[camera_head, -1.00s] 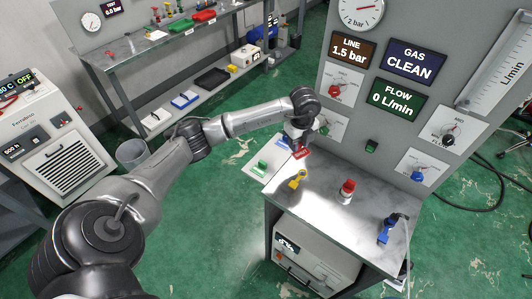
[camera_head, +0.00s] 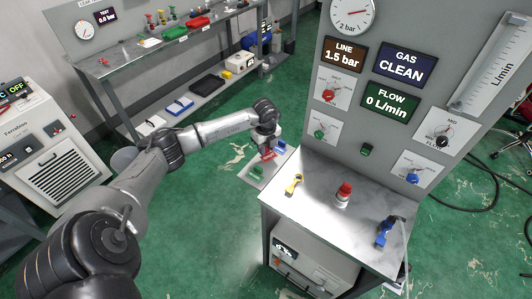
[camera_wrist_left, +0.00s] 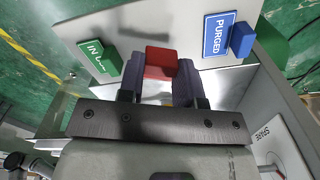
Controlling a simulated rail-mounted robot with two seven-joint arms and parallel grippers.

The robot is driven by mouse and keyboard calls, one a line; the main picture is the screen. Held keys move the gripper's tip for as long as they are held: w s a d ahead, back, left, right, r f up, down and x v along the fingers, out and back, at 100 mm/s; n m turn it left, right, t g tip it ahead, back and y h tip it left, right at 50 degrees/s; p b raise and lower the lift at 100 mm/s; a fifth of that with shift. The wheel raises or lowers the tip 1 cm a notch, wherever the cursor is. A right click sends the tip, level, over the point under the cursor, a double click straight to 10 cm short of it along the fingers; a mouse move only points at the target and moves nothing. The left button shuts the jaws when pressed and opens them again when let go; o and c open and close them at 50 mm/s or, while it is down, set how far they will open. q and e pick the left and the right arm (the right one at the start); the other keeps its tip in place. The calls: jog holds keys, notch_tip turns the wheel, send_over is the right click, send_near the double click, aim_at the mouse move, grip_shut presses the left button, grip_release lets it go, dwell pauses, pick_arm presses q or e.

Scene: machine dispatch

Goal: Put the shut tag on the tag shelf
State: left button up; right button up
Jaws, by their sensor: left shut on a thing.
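My left gripper (camera_head: 268,150) is shut on the red shut tag (camera_head: 268,155). In the left wrist view the red tag (camera_wrist_left: 160,62) sits between the two dark fingers (camera_wrist_left: 160,88), its lettering not readable. The tag shelf (camera_head: 256,182) is a pale plate at the left end of the grey bench. The held tag is over it; I cannot tell whether they touch. A green tag (camera_head: 257,172) lies on the shelf; in the wrist view it reads "IN" (camera_wrist_left: 98,57). A blue "PURGED" tag (camera_wrist_left: 217,36) is on the other side. My right gripper is not in view.
The grey bench (camera_head: 322,213) carries a yellow tool (camera_head: 294,185), a red knob (camera_head: 344,191) and a blue fitting (camera_head: 385,232). The upright gauge panel (camera_head: 350,110) rises behind it. Open green floor (camera_head: 205,235) lies to the left.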

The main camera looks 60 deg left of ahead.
aim_at(268, 153)
pick_arm(q)
jog(key=shift+f, duration=1.6)
jog(key=shift+f, duration=0.1)
jog(key=o, duration=0.9)
